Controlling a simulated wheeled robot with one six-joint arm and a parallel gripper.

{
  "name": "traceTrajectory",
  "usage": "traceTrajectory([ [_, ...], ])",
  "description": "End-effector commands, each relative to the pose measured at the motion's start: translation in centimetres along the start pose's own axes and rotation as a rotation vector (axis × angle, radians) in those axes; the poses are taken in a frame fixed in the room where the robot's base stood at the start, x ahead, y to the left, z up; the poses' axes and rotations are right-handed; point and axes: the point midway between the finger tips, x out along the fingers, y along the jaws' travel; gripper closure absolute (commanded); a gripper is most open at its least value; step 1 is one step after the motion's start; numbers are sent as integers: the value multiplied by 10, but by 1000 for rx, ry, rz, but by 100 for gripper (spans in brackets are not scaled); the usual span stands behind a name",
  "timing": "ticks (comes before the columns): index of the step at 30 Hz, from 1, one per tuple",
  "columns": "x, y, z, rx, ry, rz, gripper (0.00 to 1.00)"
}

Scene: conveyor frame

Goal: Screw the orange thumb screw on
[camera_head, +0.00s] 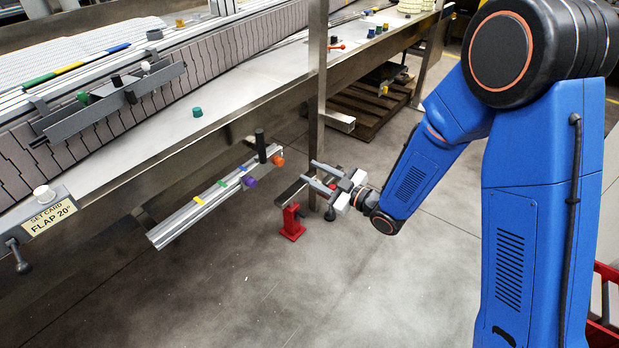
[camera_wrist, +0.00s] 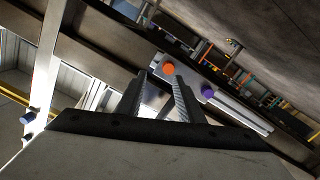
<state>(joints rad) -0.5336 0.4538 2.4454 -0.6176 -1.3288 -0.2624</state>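An orange thumb screw (camera_head: 278,160) sits at the near side of the right end of a grey rail (camera_head: 205,205) below the conveyor. The orange knob also shows in the wrist view (camera_wrist: 168,68), just beyond and between my fingertips. How deep its thread sits is hidden. My gripper (camera_head: 309,172) is right of the screw, apart from it, with its fingers pointing left toward the rail end. In the wrist view my two fingers (camera_wrist: 160,77) are spread with nothing between them.
A purple knob (camera_head: 249,182) and an upright black handle (camera_head: 261,145) are on the rail. A red stand (camera_head: 292,222) is below my gripper, and a steel post (camera_head: 317,100) rises behind it. The floor in front is clear.

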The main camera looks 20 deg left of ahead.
Motion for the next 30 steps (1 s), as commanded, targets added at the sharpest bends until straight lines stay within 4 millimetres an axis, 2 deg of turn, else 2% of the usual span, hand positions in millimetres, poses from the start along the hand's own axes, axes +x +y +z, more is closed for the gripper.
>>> traceTrajectory([
  [3,5,-14,0,7,41,-22,66],
  [11,18,-19,-2,7,60,-29,66],
  [30,90,-21,-6,7,59,-28,66],
])
